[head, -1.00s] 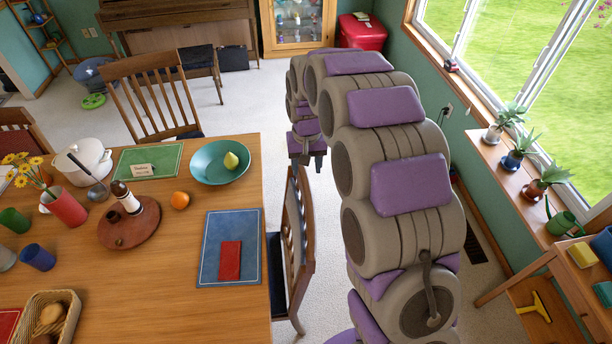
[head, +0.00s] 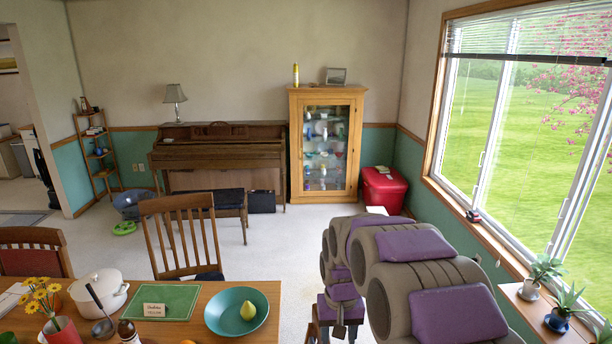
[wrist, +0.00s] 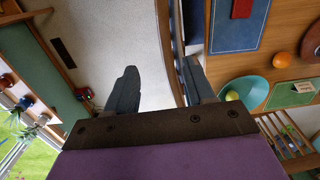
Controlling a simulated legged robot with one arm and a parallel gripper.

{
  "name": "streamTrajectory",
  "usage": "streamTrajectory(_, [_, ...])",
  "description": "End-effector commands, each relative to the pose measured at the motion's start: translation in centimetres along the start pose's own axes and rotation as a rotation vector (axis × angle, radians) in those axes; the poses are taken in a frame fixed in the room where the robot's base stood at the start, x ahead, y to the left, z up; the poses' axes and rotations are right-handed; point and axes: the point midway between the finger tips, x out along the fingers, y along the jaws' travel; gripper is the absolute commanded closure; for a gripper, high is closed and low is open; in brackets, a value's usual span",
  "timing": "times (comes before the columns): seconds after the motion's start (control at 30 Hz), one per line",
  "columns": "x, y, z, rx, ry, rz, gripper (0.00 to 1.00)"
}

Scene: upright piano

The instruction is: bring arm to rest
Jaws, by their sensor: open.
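My arm (head: 435,300), grey with purple pads, rises from the bottom right of the head view and bends away from me. Its far end hangs down in the gap to the right of the dining table. My gripper (wrist: 160,78) shows in the wrist view with its two dark fingers apart and nothing between them. Pale floor (wrist: 120,35) and a strip of chair wood lie below and beyond the fingers. In the head view the gripper end is low in the picture and partly cut off, so its fingers are hard to make out.
The dining table (head: 215,325) is at left, with a teal bowl (head: 222,318) holding a pear (head: 248,311), a white pot (head: 103,296) and a green mat (head: 185,302). A wooden chair (head: 182,240) stands behind it. Potted plants (head: 545,268) line the window side. Open floor lies ahead.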

Motion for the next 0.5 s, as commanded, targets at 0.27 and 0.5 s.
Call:
streamTrajectory(0.27, [-3.0,2.3,9.4,0.003,-0.034,0.001,0.47])
streamTrajectory(0.5, [-3.9,3.7,18.0,0.011,-0.067,0.002,0.47])
